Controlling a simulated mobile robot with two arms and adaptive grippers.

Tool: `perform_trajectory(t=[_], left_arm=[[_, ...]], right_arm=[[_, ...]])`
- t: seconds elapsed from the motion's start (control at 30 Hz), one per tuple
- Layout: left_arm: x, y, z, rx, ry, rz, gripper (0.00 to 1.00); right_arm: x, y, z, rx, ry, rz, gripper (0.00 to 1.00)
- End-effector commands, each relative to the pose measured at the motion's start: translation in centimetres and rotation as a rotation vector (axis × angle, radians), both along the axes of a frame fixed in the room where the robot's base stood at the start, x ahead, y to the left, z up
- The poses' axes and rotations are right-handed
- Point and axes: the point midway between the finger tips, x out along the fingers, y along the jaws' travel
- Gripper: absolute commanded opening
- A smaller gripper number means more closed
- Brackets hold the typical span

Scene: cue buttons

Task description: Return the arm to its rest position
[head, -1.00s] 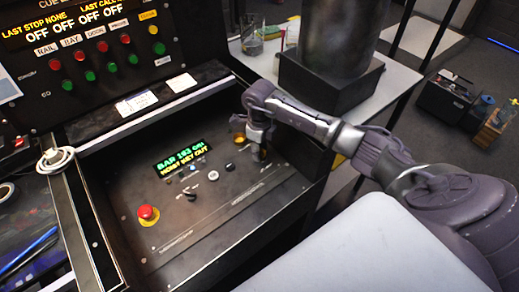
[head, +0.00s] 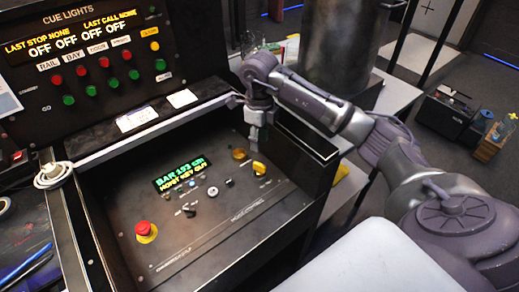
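My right arm reaches in from the right over the cue desk's control panel (head: 215,230). My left arm and gripper are not in view.
The cue lights board (head: 100,65) stands upright behind the panel, at left. A red stop button (head: 145,230) and a lit display (head: 181,171) are on the panel. A large dark cylinder (head: 340,45) stands behind my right arm.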

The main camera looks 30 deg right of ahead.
Motion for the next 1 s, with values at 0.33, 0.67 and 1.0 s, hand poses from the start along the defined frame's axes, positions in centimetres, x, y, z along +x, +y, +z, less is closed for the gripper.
perform_trajectory(t=[0.33,0.67,1.0], left_arm=[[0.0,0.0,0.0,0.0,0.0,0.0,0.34],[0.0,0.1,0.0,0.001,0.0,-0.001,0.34],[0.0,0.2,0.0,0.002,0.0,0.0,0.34]], right_arm=[[0.0,0.0,0.5,0.0,0.001,0.0,0.36],[0.0,0.5,0.3,0.015,-0.003,0.006,0.36],[-1.1,18.9,-0.4,0.713,-0.188,0.105,0.36]])
